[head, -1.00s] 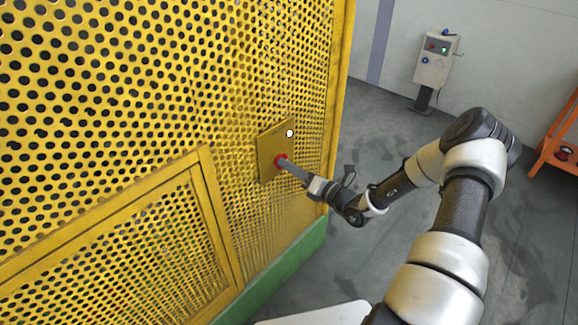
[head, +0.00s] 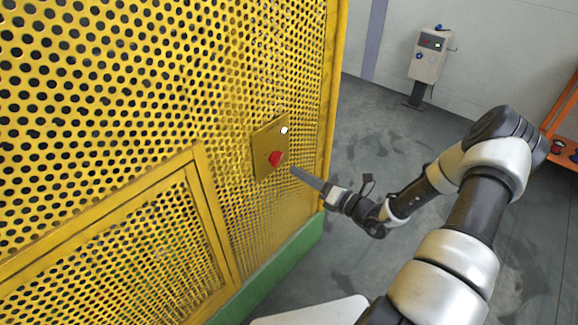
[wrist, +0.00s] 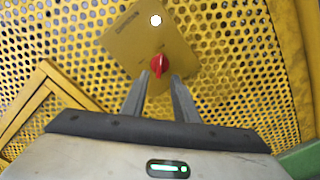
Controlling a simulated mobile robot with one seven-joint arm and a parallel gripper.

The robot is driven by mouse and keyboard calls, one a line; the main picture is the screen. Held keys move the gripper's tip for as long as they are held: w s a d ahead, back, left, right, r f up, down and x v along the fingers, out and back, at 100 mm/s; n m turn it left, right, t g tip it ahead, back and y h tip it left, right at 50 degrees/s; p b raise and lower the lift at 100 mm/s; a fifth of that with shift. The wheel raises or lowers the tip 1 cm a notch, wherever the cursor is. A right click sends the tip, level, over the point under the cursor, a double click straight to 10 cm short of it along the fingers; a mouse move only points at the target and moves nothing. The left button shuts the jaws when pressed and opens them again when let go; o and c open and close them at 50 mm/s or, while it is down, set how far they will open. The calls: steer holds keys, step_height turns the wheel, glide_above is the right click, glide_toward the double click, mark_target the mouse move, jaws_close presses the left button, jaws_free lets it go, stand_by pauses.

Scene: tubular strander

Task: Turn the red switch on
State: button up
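The red switch (head: 275,158) is a rotary knob on a yellow plate (head: 263,140) fixed to the yellow perforated wall. A round white light (head: 284,130) is above it on the plate. In the wrist view the red switch (wrist: 159,65) stands with its grip ridge nearly upright in the picture, beyond the fingertips. My gripper (head: 293,170) is apart from the switch, to its right and slightly below in the head view. In the wrist view my gripper (wrist: 160,76) has its two fingers spread with a gap between them and nothing held.
The yellow perforated guard (head: 130,80) with a framed panel fills the left, above a green base (head: 275,265). A grey control post (head: 428,55) stands at the back wall, and an orange rack (head: 565,120) at the far right. Grey floor between them is free.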

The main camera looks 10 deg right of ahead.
steer(key=v, duration=1)
steer(key=shift+s, duration=0.1)
